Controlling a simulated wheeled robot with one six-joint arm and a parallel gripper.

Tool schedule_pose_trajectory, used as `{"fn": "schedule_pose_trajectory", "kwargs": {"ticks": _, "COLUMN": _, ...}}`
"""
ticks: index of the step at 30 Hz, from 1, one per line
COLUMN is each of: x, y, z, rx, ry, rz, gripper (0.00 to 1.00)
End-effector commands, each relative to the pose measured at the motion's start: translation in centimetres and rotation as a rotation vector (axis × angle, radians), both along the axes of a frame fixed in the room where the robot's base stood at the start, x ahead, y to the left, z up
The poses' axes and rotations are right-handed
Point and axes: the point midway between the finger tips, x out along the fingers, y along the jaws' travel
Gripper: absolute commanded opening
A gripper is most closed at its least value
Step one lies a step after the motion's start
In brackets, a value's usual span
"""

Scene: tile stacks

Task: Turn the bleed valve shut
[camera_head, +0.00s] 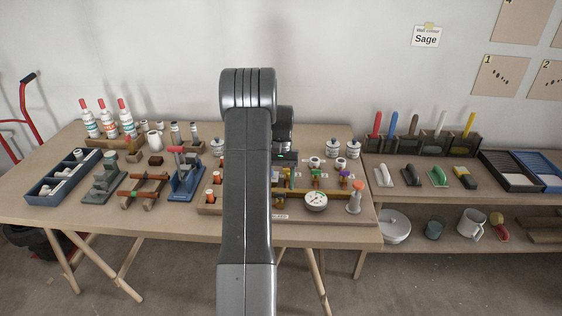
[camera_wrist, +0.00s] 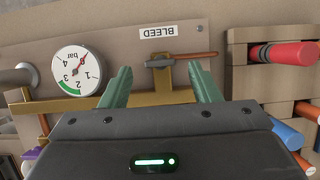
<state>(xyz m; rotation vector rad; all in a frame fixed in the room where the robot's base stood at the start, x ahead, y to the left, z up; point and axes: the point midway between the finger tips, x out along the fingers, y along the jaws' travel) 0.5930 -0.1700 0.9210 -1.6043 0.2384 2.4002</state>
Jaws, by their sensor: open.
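The bleed valve (camera_wrist: 188,57) shows in the wrist view just beside the white BLEED label (camera_wrist: 158,31). Its thin orange-brown lever lies crosswise, roughly parallel to the label, with a dark grey piece at its left end. A brass stub (camera_wrist: 166,80) joins it to a brass pipe. My gripper (camera_wrist: 160,66) is open, with its two green fingers apart and pointing toward the valve. The brass stub shows between the fingers, and the lever's right end extends past the right fingertip. I cannot tell whether a finger touches the lever.
A pressure gauge (camera_wrist: 77,71) stands left of the fingers. In the head view, a blue tool stand (camera_head: 187,181) and several other fixtures crowd the workbench (camera_head: 150,226).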

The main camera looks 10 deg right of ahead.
Motion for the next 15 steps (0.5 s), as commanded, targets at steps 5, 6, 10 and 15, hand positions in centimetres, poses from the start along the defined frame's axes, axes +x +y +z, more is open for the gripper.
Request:
{"fn": "schedule_pose_trajectory", "kwargs": {"ticks": 5, "x": 1.7, "y": -0.5, "z": 3.9, "rx": -0.001, "ry": -0.006, "rz": 0.000, "gripper": 0.56}}
{"fn": "schedule_pose_trajectory", "kwargs": {"ticks": 6, "x": 2.1, "y": -0.6, "z": 4.8, "rx": -0.001, "ry": -0.007, "rz": 0.000, "gripper": 0.56}}
{"fn": "schedule_pose_trajectory", "kwargs": {"ticks": 10, "x": 3.0, "y": -0.9, "z": 7.3, "rx": -0.001, "ry": -0.004, "rz": -0.001, "gripper": 0.56}}
{"fn": "schedule_pose_trajectory", "kwargs": {"ticks": 15, "x": 3.8, "y": -1.2, "z": 9.3, "rx": -0.001, "ry": -0.002, "rz": -0.001, "gripper": 0.56}}
